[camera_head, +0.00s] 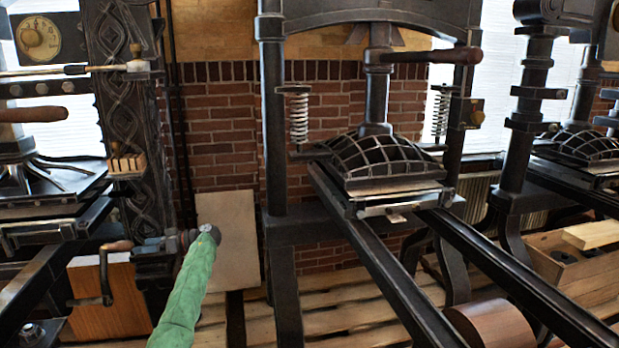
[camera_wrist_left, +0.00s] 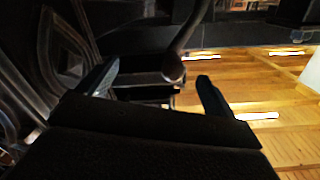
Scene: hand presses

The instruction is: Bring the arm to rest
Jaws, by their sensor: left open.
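My left arm comes in from the bottom in a green sleeve, and its gripper (camera_head: 172,242) is at the side of the ornate dark column of the left press. In the left wrist view the two fingers of this left gripper (camera_wrist_left: 154,84) stand wide apart, with no object clamped between them. A dark curved bar with a rounded knob (camera_wrist_left: 173,70) shows beyond the gap, nearer the right finger. I cannot tell whether it touches. A crank with a wooden handle (camera_head: 117,246) is left of the gripper in the head view. My right gripper is not in view.
The ornate column (camera_head: 125,70) stands close to my left gripper. A middle press (camera_head: 385,165) with long dark rails (camera_head: 390,265) fills the centre. A pale board (camera_head: 228,240) leans behind my arm. A wooden box (camera_head: 565,262) is at the right. Some wooden floor shows below.

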